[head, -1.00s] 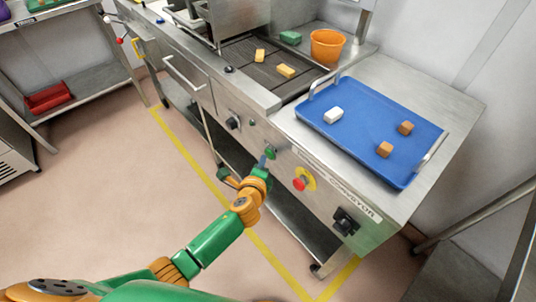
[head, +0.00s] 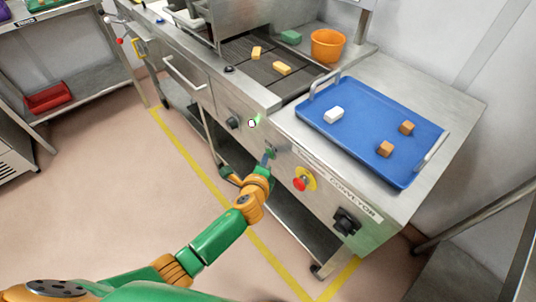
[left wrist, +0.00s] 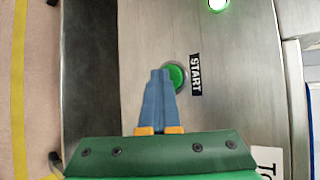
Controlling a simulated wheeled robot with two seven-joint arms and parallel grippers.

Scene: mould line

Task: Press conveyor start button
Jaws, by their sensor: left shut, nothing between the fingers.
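The round green start button (left wrist: 178,77) is on the steel front panel beside a black START label (left wrist: 196,75). My left gripper (left wrist: 160,74) is shut and empty, its blue fingertips overlapping the left part of the button in the left wrist view. In the head view the gripper (head: 268,156) points at the green button (head: 271,150) at the panel. I cannot tell exactly how hard the tips touch it. A lamp (head: 254,122) on the panel glows green; it also shows in the left wrist view (left wrist: 217,4). My right gripper is not in view.
A red stop-type button (head: 301,184) on yellow and a black switch (head: 346,221) sit right of the start button. A blue tray (head: 375,125) and orange bucket (head: 327,46) stand on top.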

